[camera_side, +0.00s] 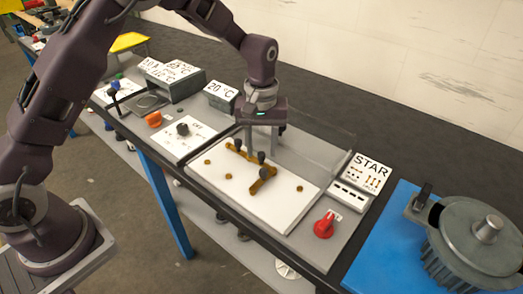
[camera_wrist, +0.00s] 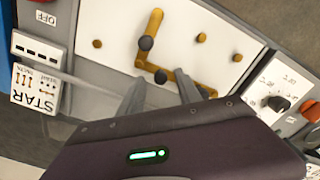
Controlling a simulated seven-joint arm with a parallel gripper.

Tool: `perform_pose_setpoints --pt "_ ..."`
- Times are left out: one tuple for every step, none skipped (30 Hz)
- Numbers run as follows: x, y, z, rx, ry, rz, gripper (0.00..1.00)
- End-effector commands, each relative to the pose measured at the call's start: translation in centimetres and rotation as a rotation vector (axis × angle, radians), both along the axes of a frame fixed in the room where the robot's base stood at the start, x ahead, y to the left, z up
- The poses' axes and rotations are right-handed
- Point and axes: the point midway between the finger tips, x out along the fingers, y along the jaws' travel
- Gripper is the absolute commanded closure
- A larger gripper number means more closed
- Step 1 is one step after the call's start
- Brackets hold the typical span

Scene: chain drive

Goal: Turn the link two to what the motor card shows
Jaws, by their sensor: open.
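The motor card (camera_side: 367,174) reads STAR above small link diagrams; it also shows in the wrist view (camera_wrist: 37,88). On the white board (camera_side: 220,181) brass links with black knobs form an L. One link (camera_side: 255,188) has one visible knob (camera_side: 263,173); it also shows in the wrist view (camera_wrist: 154,22). Which is link two I cannot tell. My gripper (camera_wrist: 160,92) is open at the board's rear; a knob (camera_wrist: 160,76) appears between its fingers. Contact is unclear, and a finger hides part of the bar.
Bare brass studs (camera_side: 299,188) stand on the board. A red knob (camera_side: 324,226) and a terminal strip (camera_side: 348,197) lie to its right, with a grey motor (camera_side: 480,240) beyond.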

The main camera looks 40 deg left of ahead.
Motion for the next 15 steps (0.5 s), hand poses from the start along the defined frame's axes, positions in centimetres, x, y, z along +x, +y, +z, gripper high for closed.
perform_pose_setpoints --pt "0.1 0.0 1.2 -0.001 -0.006 0.000 0.59" --pt "0.2 0.0 1.8 0.000 -0.006 0.000 0.59" --pt "0.1 0.0 2.7 0.000 -0.006 0.000 0.59" --pt "0.1 0.0 3.2 0.000 -0.005 0.000 0.59" --pt "0.1 0.0 3.8 -0.001 -0.006 0.000 0.59" --pt "0.1 0.0 4.4 -0.001 -0.006 0.000 0.59" --pt "0.1 0.0 4.7 -0.001 -0.004 0.000 0.59" --pt "0.1 0.0 5.0 0.000 -0.003 0.000 0.59" --pt "0.0 0.0 5.2 0.000 -0.003 0.000 0.59" --pt "0.0 0.0 5.3 0.000 -0.003 0.000 0.59" --pt "0.0 0.0 5.4 0.000 -0.002 0.000 0.59" --pt "0.0 0.0 5.4 0.000 -0.001 0.000 0.59" --pt "0.0 0.0 5.4 0.000 -0.001 0.000 0.59" --pt "0.0 0.0 5.4 0.000 -0.001 0.000 0.59" --pt "0.0 0.0 5.4 0.000 -0.001 0.000 0.59"
